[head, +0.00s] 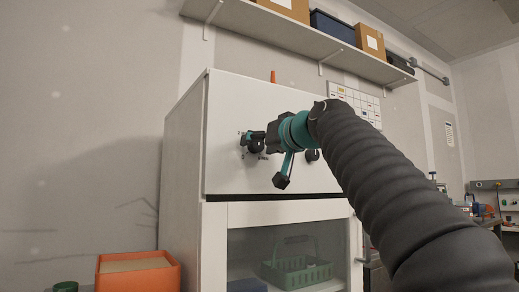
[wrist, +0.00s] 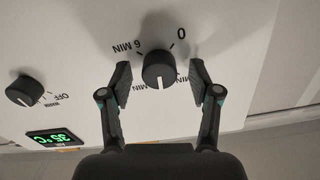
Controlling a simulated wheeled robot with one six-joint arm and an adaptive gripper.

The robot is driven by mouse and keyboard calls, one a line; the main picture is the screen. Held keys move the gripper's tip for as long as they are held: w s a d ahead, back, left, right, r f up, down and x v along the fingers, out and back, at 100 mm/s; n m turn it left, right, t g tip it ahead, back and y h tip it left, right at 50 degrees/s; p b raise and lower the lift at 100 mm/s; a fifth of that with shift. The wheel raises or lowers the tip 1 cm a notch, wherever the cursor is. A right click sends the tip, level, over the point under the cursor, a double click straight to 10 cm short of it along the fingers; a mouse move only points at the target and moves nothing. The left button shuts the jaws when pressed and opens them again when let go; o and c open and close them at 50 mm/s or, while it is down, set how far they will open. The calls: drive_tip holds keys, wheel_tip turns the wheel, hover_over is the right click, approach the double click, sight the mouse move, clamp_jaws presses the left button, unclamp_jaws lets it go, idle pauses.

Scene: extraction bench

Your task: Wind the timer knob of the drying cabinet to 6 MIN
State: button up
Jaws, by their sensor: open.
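The timer knob (wrist: 159,70) is a round black knob on the white panel of the drying cabinet (head: 180,170). The wrist view shows its lettering upside down. Its white pointer line points straight down in that picture, between two partly hidden MIN marks. The 6 MIN mark (wrist: 126,46) is at its upper left and the 0 (wrist: 181,33) at its upper right. My gripper (wrist: 160,72) is open, one finger on each side of the knob, with visible gaps. In the head view the timer knob (head: 256,147) is partly hidden by my gripper (head: 247,139).
A second black knob (wrist: 25,90) with an OFF mark and a green temperature display (wrist: 53,137) are to the left in the wrist view. An orange bin (head: 138,276) stands at the cabinet's lower left. A green basket (head: 297,270) is behind the cabinet's glass door.

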drive_tip(key=n+b, duration=0.1)
drive_tip(key=n, duration=1)
drive_tip(key=shift+b, duration=0.3)
drive_tip(key=n, duration=0.3)
drive_tip(key=shift+n, duration=0.3)
drive_tip(key=shift+c, duration=0.2)
